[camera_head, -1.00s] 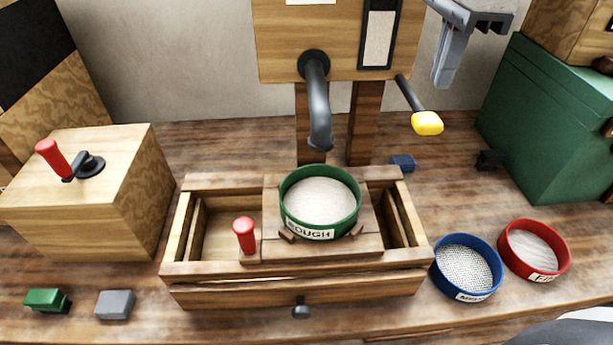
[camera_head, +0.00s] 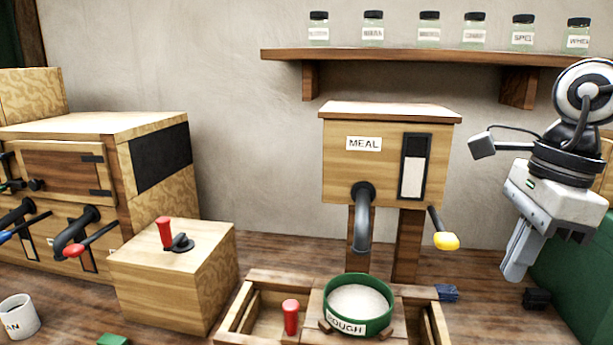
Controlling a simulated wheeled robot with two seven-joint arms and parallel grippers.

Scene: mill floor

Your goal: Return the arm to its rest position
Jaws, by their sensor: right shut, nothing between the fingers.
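My right gripper (camera_head: 519,258) hangs at the right of the head view, fingers pointing down and shut with nothing between them. It is in the air, right of the meal box's yellow-tipped lever (camera_head: 446,241) and apart from it. Its wrist and arm rise above it at the right edge. My left gripper is not in view. A green-rimmed sieve (camera_head: 377,326) labelled ROUGH, with pale meal in it, sits on the wooden tray frame (camera_head: 237,318) under the spout (camera_head: 362,225).
The meal box (camera_head: 340,180) stands on posts at the middle back. A shelf (camera_head: 400,56) with several jars is above. A wooden box (camera_head: 150,275) with a red handle stands left, a green chest (camera_head: 570,285) right. A cup (camera_head: 19,317) is at the lower left.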

